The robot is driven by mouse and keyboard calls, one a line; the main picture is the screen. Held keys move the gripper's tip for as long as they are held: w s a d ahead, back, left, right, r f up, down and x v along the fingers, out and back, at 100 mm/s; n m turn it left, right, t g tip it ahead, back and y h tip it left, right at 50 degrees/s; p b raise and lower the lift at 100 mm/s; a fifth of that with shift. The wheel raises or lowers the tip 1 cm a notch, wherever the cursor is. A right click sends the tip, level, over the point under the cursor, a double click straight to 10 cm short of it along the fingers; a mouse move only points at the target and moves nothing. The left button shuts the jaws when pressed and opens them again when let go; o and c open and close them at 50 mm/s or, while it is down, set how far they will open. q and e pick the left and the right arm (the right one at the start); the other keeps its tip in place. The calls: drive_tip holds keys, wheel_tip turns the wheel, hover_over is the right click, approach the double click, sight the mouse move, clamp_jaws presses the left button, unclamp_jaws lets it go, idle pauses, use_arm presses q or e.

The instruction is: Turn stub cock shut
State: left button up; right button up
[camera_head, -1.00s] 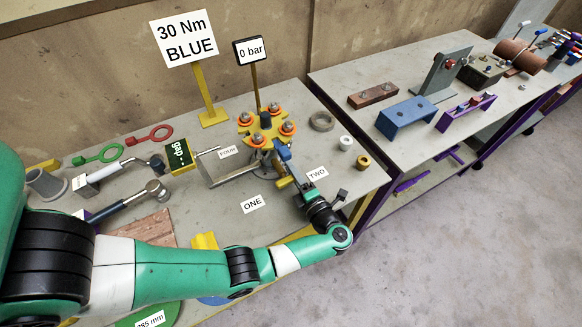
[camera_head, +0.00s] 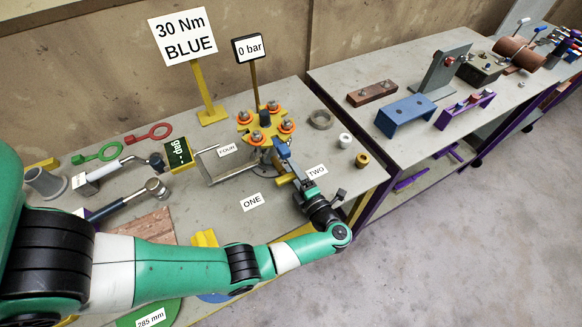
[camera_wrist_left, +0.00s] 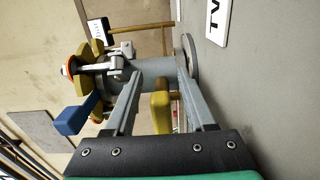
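A pipe stub with an orange-studded yellow flange (camera_head: 265,124) stands on the near bench. In the left wrist view, the flange (camera_wrist_left: 95,62) sits on a grey pipe (camera_wrist_left: 150,68). A yellow handle (camera_wrist_left: 160,112) on the pipe's near side looks like the stub cock's. My left gripper (camera_wrist_left: 158,78) is open, with one finger on each side of this handle and visible gaps. In the head view, my left gripper (camera_head: 290,172) is at the stub's front. A blue block-like part (camera_wrist_left: 75,120) is left of the fingers. My right gripper is not in view.

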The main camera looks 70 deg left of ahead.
use_arm(q)
drive_tip(key=d, duration=0.4)
drive_tip(key=d+b, duration=0.1)
drive_tip(key=d, duration=0.2)
drive_tip(key=w+d, duration=0.1)
drive_tip(key=d, duration=0.3)
drive_tip(key=shift+d+b, duration=0.35)
drive_tip(key=shift+b, duration=0.05)
drive_tip(key=shift+a, duration=0.1)
